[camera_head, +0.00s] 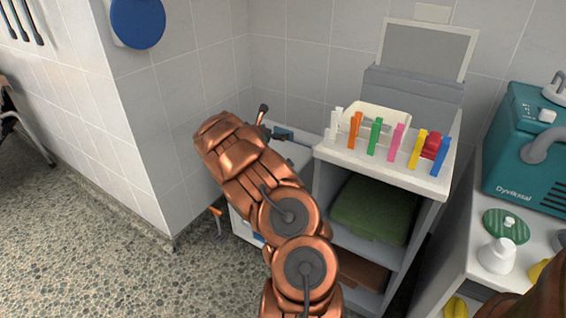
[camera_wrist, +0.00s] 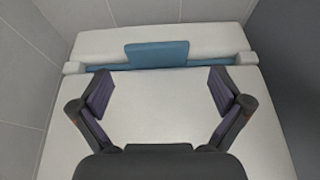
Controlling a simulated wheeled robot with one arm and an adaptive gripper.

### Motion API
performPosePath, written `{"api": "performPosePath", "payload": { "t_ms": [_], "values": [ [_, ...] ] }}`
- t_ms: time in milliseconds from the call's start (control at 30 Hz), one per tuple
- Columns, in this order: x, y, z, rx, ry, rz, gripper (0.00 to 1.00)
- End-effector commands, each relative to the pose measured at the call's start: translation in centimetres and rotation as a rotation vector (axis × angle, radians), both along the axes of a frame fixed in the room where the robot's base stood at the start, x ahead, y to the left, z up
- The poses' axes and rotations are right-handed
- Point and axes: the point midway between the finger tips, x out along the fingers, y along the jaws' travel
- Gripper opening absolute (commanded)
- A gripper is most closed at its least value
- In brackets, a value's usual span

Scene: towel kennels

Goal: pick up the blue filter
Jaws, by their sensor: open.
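The blue filter (camera_wrist: 158,54) shows in the wrist view as a flat blue tab on a long blue strip. The strip lies across the white top of a box-shaped unit (camera_wrist: 160,115), along its far part. In the camera_head view a small blue part of the filter (camera_head: 284,135) shows beside my gripper. My gripper (camera_wrist: 161,90) is open and empty above the white top. Its two fingers stand left and right of the tab, nearer the camera in the picture. I cannot tell the height gap. My copper arm hides part of the unit in the camera_head view.
A grey shelf unit (camera_head: 437,182) stands right of the white unit, with several coloured pegs and a cream tray (camera_head: 374,119) on top. Tiled walls stand close behind and left. A teal machine (camera_head: 524,150) is at the far right. The left floor is mostly clear.

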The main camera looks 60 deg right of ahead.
Motion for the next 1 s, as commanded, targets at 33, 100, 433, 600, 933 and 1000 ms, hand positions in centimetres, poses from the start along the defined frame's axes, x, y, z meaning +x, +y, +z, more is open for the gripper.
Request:
{"api": "performPosePath", "payload": {
  "t_ms": [33, 100, 433, 600, 933, 1000],
  "values": [
    [0.2, -0.2, -0.8, 0.002, 0.008, 0.01, 1.0],
    [0.3, -0.4, -1.1, 0.002, 0.013, 0.017, 1.0],
    [0.4, -2.6, -2.0, 0.002, 0.015, 0.017, 1.0],
    [0.5, -3.7, -2.7, 0.002, 0.013, 0.016, 1.0],
    [0.7, -6.7, -4.0, 0.003, 0.013, 0.015, 1.0],
    [0.7, -7.1, -4.2, 0.004, 0.014, 0.014, 1.0]
  ]
}}
